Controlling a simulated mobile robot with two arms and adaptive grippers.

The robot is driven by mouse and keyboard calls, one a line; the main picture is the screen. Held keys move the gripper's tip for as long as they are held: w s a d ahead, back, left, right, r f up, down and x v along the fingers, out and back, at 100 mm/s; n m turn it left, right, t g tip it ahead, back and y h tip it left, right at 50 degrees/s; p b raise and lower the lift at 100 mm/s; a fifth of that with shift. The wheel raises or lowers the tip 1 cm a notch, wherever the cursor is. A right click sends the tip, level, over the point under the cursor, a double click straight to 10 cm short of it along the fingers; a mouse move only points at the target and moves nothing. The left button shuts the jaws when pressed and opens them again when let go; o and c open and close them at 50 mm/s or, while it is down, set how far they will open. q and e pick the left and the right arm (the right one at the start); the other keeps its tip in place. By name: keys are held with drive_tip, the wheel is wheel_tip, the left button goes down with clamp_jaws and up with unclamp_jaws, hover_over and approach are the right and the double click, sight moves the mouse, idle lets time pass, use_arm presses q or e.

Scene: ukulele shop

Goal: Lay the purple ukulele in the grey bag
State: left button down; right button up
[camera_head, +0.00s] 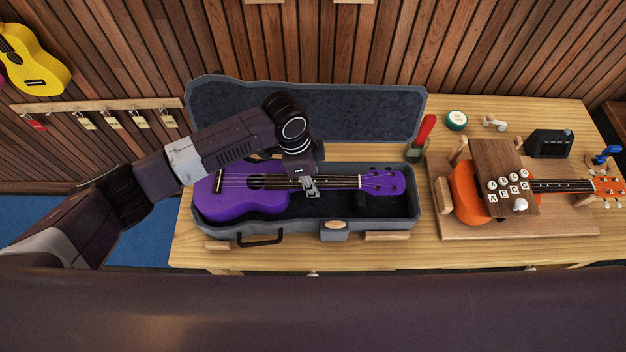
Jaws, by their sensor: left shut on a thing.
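The grey bag (375,229) is a stiff, open case on the table, its lid (365,118) raised at the back. The purple ukulele (228,203) is face up over the bag's hollow, body to the left and head to the right. Its body covers the hollow's left part; I cannot tell if it touches the bottom. My left gripper (311,190) comes from above and is shut on the ukulele's neck, near the middle. The gripper and wrist hide part of the neck and lid. My right gripper is not in view.
An orange ukulele (464,193) lies on a wooden board at right, under a brown block with lettered knobs. A red-handled tool (425,130), a green round tin (456,120) and a black box (549,143) stand behind. A yellow ukulele (35,62) hangs on the slatted wall.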

use_arm(q)
drive_tip(key=shift+f, duration=0.1)
idle(0.3)
drive_tip(key=shift+f+b, duration=1.25)
drive_tip(key=shift+f, duration=0.85)
drive_tip(key=c, duration=1.4)
unclamp_jaws()
drive_tip(key=shift+c, duration=0.2)
drive_tip(key=shift+r+p, duration=1)
drive_tip(key=shift+p, duration=0.05)
